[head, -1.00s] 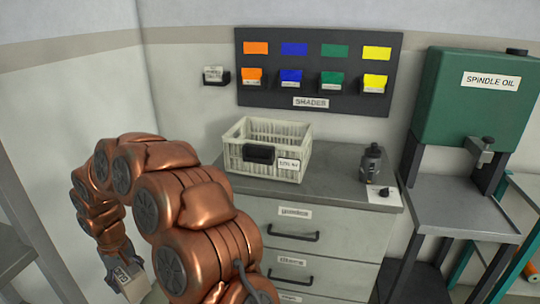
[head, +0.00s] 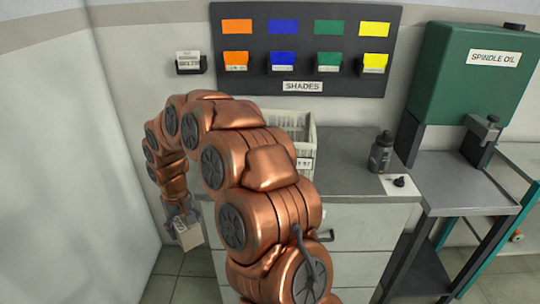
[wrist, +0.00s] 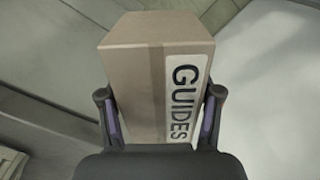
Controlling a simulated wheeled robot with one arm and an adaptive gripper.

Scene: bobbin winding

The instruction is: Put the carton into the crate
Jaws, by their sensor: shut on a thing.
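The carton (wrist: 135,70) is a brown cardboard box with a "GUIDES" label, filling the middle of the wrist view. My gripper (wrist: 160,110) is shut on it, with one finger against each side. In the head view the carton (head: 190,237) hangs below my gripper (head: 180,217), left of the drawer cabinet and lower than its top. The crate (head: 308,135) is pale and slatted and stands on the cabinet top. My arm hides most of it; its right end and part of a label show.
The grey cabinet top (head: 345,165) is clear right of the crate, up to a dark bottle (head: 381,152) and a white card (head: 402,185) with a small black part. A shade board (head: 305,50) hangs behind. A green spindle oil tank (head: 470,85) stands at right.

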